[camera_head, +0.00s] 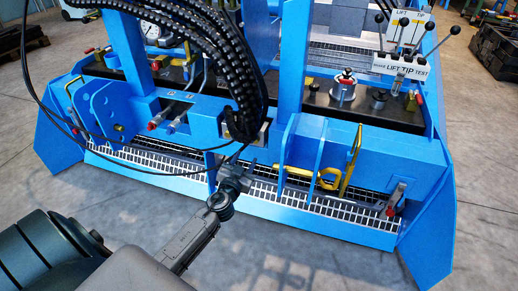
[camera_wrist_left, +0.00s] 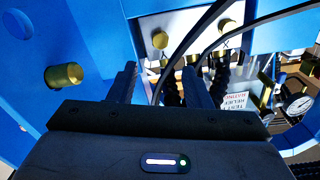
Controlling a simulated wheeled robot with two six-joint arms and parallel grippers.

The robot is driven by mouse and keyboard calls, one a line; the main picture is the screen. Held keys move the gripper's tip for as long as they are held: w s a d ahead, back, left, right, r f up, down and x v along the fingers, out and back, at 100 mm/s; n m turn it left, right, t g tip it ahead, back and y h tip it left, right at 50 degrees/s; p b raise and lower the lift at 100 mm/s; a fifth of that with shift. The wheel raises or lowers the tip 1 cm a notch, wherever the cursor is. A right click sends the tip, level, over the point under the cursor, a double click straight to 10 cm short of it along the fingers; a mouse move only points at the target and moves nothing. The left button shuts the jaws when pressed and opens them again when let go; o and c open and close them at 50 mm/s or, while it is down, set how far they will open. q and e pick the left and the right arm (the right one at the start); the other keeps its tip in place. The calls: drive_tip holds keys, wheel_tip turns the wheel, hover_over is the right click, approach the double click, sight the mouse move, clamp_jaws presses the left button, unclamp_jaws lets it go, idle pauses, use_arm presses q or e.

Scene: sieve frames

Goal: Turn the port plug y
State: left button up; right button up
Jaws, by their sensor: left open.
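In the left wrist view a pale plate (camera_wrist_left: 195,30) on the blue frame bears two brass plugs. The left plug (camera_wrist_left: 160,40) and right plug (camera_wrist_left: 227,25) each have a small letter beneath. The right letter looks like X; the left one looks like Y but is hard to read. My left gripper (camera_wrist_left: 159,72) is open and empty, with its fingers below the plate, apart from the plugs. In the head view my left gripper (camera_head: 240,168) is in front of the blue frame, below the hose bundle. The plugs cannot be made out there. My right gripper is out of view.
Black hoses (camera_head: 225,65) hang over the frame's middle; two cables cross the wrist view near the plate. Another brass plug (camera_wrist_left: 64,75) sits at left. A yellow bent bar (camera_head: 328,180), blue uprights and a metal grating (camera_head: 175,165) are nearby. Control levers (camera_head: 405,45) stand back right.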

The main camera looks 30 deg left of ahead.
sight(255, 141)
use_arm(q)
drive_tip(key=x, duration=0.9)
drive_tip(key=shift+c, duration=0.3)
clamp_jaws()
